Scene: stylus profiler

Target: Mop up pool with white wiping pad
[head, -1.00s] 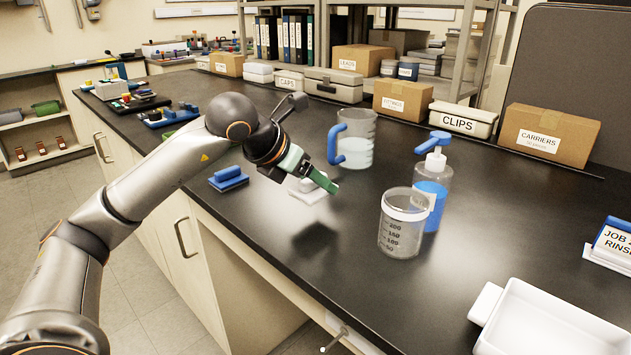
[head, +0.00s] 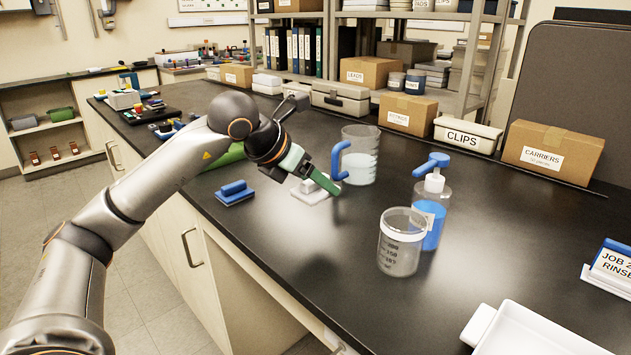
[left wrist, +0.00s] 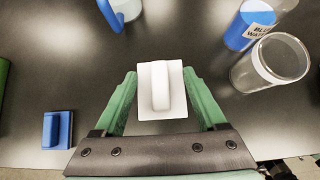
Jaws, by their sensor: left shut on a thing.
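The white wiping pad (left wrist: 174,88) has a flat square base and a raised handle. It sits between the green fingers of my left gripper (left wrist: 160,73) in the left wrist view. In the head view my left gripper (head: 321,177) is at the white pad (head: 310,193), partly hiding it. The gripper is shut on the pad; I cannot tell whether the pad touches the black bench. I cannot make out a pool clearly; the glossy bench top shows only reflections. My right gripper is not in view.
A blue pad (head: 234,194) lies left of the gripper. A blue-handled jug (head: 361,160) stands behind it. A clear beaker (head: 400,252) and a blue pump bottle (head: 433,215) stand to the right. A white tray (head: 530,335) is at front right. The front middle bench is clear.

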